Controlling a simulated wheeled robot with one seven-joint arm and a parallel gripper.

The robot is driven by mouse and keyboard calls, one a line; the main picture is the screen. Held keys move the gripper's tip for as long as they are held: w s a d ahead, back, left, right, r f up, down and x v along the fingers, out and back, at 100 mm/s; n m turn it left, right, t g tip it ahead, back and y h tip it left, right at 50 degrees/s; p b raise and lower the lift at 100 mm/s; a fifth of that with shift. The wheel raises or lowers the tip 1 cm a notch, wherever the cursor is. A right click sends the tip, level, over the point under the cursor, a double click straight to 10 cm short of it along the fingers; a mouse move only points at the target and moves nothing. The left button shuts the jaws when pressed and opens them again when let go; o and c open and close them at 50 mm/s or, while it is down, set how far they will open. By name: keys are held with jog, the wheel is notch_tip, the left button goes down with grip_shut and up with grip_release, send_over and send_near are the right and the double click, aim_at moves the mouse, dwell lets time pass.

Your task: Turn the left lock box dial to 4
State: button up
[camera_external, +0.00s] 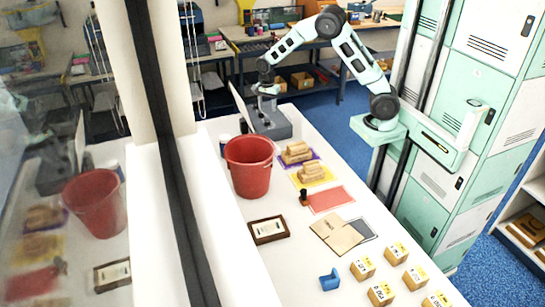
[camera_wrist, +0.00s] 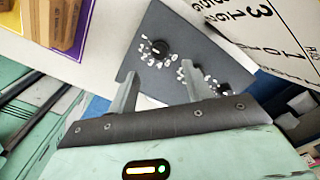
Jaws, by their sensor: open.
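The dark grey lock box (camera_external: 272,124) stands at the far end of the white table. In the wrist view its sloped panel (camera_wrist: 190,35) carries two black dials ringed by white numbers. One dial (camera_wrist: 159,50) is fully visible, ahead of the gap between my fingers. The other dial (camera_wrist: 222,88) is lower right, beside my right finger and partly hidden. I cannot read either setting surely. My gripper (camera_wrist: 159,84) is open and empty, its fingers apart. In the external view my gripper (camera_external: 267,90) is just above the box; contact cannot be told.
A red bucket (camera_external: 249,168) stands in front of the box. Wooden block stacks (camera_external: 297,152) sit on coloured mats to its right. A white numbered board (camera_wrist: 275,35) is close to the panel. Cartons, a frame and a blue item lie nearer on the table.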

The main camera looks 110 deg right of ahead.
aim_at(267, 121)
notch_tip(267, 121, down, 7)
jog(key=shift+f+p, duration=0.2)
jog(key=shift+p, duration=0.2)
jog(key=c, duration=1)
